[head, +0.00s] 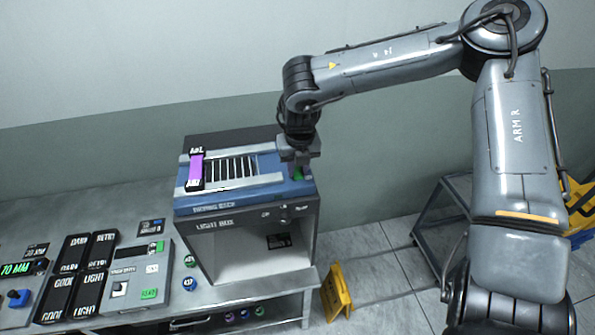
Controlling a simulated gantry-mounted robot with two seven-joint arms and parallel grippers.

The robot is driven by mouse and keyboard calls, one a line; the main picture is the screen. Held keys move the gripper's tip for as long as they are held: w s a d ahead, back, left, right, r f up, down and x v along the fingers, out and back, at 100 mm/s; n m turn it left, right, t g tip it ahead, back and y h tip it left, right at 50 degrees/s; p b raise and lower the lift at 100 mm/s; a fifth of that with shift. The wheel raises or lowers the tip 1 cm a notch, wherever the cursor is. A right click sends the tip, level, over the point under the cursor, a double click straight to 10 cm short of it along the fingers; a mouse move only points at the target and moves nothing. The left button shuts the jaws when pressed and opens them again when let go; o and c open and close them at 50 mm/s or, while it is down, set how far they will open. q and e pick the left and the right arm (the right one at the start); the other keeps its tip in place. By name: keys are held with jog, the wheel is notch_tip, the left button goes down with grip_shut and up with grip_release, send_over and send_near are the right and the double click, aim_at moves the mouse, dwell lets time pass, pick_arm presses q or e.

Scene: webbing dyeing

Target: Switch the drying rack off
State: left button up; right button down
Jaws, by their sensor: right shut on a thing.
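The drying rack (245,195) is a blue unit with a slatted grille, lying on top of the grey light box (208,240). A purple strip with black labelled ends (195,172) lies across the left part of its top. My right gripper (299,158) points down at the right end of the rack, shut on a small control there that its fingers mostly hide. A small green patch (298,174) shows just below the fingers. My left gripper is out of view.
A yellow floor sign (337,292) and a wheeled cart (440,215) stand at right. The light box's front opening looks clear.

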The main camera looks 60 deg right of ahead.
aim_at(299, 178)
jog(key=c, duration=0.9)
grip_release()
jog(key=shift+r, duration=0.1)
jog(key=r, duration=0.3)
jog(key=a+r+b, duration=0.1)
jog(key=r, duration=0.3)
jog(key=s+r, duration=0.1)
jog(key=r, duration=0.2)
jog(key=shift+s+a+r+b, duration=0.1)
jog(key=shift+a+r+b, duration=0.05)
jog(key=shift+r+b, duration=0.2)
